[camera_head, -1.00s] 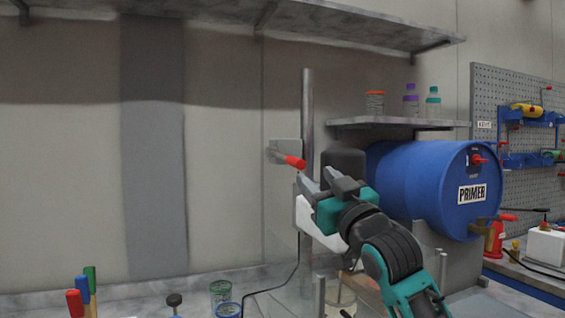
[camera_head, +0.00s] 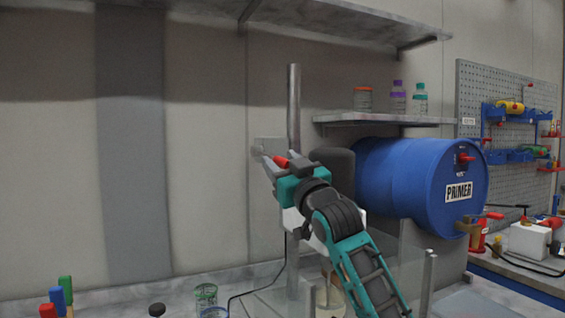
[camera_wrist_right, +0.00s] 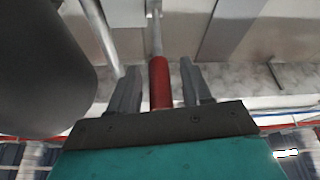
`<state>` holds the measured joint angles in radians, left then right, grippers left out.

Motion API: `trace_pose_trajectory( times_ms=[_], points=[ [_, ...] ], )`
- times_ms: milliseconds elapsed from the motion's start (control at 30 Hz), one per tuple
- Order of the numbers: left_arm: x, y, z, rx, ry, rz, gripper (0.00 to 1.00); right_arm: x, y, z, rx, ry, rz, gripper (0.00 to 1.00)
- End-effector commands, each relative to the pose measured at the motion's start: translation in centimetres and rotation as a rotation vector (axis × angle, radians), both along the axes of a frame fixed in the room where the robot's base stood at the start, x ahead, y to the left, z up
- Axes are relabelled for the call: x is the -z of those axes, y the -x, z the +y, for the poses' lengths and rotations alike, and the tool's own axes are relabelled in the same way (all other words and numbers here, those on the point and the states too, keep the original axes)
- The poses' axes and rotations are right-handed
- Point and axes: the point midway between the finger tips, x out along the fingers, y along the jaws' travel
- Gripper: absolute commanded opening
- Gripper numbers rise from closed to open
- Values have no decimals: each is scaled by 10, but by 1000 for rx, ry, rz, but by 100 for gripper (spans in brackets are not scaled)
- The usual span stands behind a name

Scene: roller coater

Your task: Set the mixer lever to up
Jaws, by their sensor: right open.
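The mixer lever has a red grip (camera_head: 281,161) and a thin metal rod, fixed to a grey plate (camera_head: 268,148) on the wall beside the metal pole. My right gripper (camera_head: 275,166) is at the lever, and its body partly hides the grip in the head view. In the right wrist view the lever's red grip (camera_wrist_right: 160,84) lies between the two fingers of my right gripper (camera_wrist_right: 161,85). The fingers are open, with a gap on each side of the grip. The rod runs on beyond the fingertips to a bracket (camera_wrist_right: 153,8). My left gripper is not in view.
A vertical metal pole (camera_head: 294,110) stands right behind the gripper, with a dark cylinder (camera_head: 333,172) beside it. A blue PRIMER drum (camera_head: 405,180) lies to the right under a small shelf (camera_head: 385,120). Colored handles (camera_head: 57,296) stand at lower left. The wall left is clear.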

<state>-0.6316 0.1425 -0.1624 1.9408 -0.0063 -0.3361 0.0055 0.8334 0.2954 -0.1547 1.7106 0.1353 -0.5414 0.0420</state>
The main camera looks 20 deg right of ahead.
Motion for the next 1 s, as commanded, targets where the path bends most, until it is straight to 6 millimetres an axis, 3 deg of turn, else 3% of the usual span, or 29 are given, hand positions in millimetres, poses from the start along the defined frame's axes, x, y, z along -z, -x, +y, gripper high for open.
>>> trace_pose_trajectory(
  times_ms=[233,733,1000],
  points=[
    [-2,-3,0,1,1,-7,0,0,-1,0,0,0,0,48],
    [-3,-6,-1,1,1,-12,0,0,0,0,0,0,0,1],
    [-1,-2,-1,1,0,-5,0,0,0,0,0,0,0,0]
  ],
)
